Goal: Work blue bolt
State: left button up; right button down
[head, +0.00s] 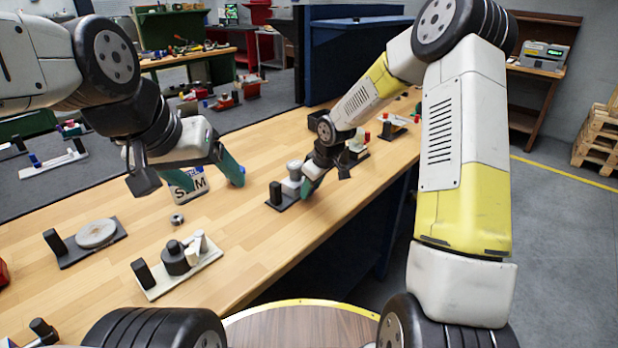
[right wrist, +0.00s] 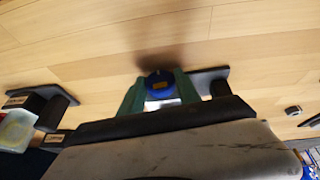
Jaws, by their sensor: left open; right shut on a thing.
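The blue bolt (right wrist: 160,84) shows in the right wrist view as a round blue head with a small yellow mark. It sits between the green fingers of my right gripper (right wrist: 161,95), which is shut on it. In the head view, my right gripper (head: 309,180) is low over the table at a dark base (head: 283,199) with a white fixture (head: 292,178). The bolt is hidden there. I cannot tell if it is seated in the fixture. My left gripper (head: 208,176) is open and empty in the head view, above the table by a white lettered box (head: 190,188).
A small metal nut (head: 177,219) lies on the table (head: 240,235). Nearer left are a dark base with a pale disc (head: 96,233) and a white base (head: 185,274) with black parts. More fixtures stand beyond my right gripper.

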jog(key=shift+w+d+m+g+y, duration=0.15)
jog(key=shift+d+m+g+y, duration=0.15)
jog(key=shift+g+y, duration=0.4)
jog(key=shift+a+g, duration=0.15)
jog(key=shift+g, duration=0.15)
jog(key=c, duration=0.8)
grip_release()
jog(key=shift+c, duration=0.2)
jog(key=v, duration=0.8)
jog(key=shift+f, duration=0.1)
